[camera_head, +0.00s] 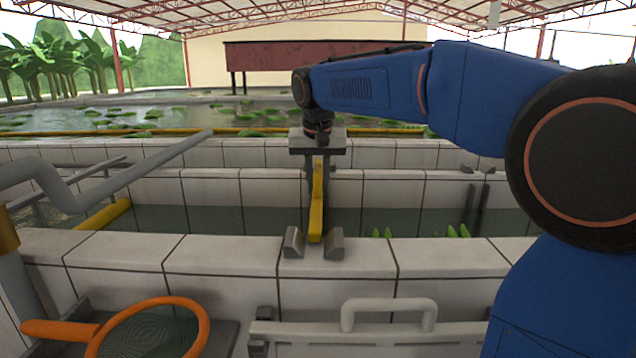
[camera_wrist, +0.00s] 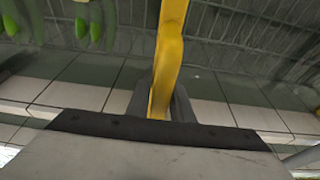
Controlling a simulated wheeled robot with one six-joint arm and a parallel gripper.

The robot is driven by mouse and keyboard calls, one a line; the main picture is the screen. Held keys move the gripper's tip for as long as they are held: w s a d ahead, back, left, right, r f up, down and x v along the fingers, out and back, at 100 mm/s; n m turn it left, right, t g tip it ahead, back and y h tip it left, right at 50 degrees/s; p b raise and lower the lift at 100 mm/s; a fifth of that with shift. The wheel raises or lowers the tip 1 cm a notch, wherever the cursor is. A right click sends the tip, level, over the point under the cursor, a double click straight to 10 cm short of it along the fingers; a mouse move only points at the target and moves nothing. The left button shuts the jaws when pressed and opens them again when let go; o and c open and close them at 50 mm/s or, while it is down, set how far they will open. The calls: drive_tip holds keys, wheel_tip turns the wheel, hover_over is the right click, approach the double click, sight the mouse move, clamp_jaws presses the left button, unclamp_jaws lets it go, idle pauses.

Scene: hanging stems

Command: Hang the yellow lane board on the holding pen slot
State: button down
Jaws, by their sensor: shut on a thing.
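The yellow lane board (camera_head: 317,215) appears as a narrow upright strip below my wrist in the head view. My gripper (camera_head: 318,188) is shut on it, with a dark finger on either side. The board's lower end shows between two grey slot blocks (camera_head: 293,242) on the near wall's top; I cannot tell whether it touches them or hangs behind. In the wrist view the yellow board (camera_wrist: 170,50) runs up from my gripper (camera_wrist: 160,108). The held part is partly hidden. I cannot tell which fitting is the holding pen slot.
Pale tiled walls (camera_head: 220,255) divide water channels. A dark upright bracket pair (camera_head: 476,205) stands at the right. A white handle (camera_head: 390,308) and an orange-rimmed net (camera_head: 150,330) are in front. Grey pipes (camera_head: 150,165) cross at left. Green plants (camera_head: 458,231) grow in the channel.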

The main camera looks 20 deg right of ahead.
drive_tip(key=shift+f, duration=0.25)
drive_tip(key=shift+c, duration=0.8)
unclamp_jaws()
drive_tip(key=shift+r, duration=0.1)
drive_tip(key=shift+v, duration=4.8)
drive_tip(key=shift+s+r, duration=0.1)
drive_tip(key=shift+s, duration=0.1)
